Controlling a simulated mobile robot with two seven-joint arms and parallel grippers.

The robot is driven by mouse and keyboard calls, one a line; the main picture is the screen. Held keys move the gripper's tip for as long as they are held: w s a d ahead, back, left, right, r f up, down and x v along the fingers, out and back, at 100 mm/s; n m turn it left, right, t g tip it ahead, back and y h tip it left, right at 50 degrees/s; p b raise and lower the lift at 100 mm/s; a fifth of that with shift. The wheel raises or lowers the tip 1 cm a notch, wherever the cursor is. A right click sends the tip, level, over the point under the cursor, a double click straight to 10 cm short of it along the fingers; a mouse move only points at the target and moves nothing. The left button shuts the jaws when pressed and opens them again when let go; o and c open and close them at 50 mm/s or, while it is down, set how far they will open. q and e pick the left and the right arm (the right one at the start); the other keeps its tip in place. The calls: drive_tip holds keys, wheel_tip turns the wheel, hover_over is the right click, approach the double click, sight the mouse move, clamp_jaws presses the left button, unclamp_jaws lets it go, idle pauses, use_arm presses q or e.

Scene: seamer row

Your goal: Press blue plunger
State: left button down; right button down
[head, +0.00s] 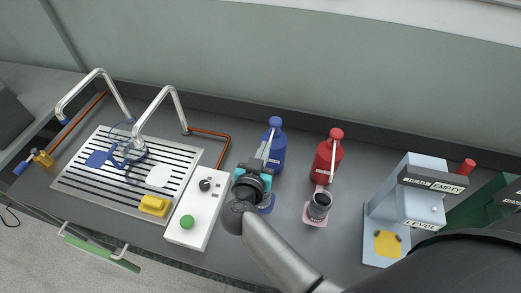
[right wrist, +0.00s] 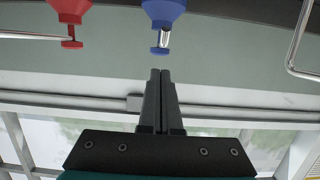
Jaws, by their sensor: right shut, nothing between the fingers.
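The blue pump bottle (head: 277,150) stands upright at the back of the counter, its blue plunger (head: 275,121) on top. The plunger also shows in the right wrist view (right wrist: 160,51), where the picture is upside down. My right gripper (head: 268,137) is shut and empty, beside the upper part of the bottle in the head view. In the right wrist view its closed fingertips (right wrist: 160,74) point at the plunger head, with a small gap in the picture. The arm hides part of the bottle's front. My left gripper is not in view.
A red pump bottle (head: 325,160) stands to the right, with a dark cup (head: 318,205) before it. A white control box (head: 191,233) with a green button and a slatted drain tray (head: 82,185) lie left. A grey-blue level machine (head: 409,190) stands right.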

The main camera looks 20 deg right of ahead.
drive_tip(key=p+v, duration=0.1)
drive_tip(key=v, duration=0.3)
drive_tip(key=shift+r+p, duration=0.1)
drive_tip(key=shift+p, duration=0.3)
idle(0.6)
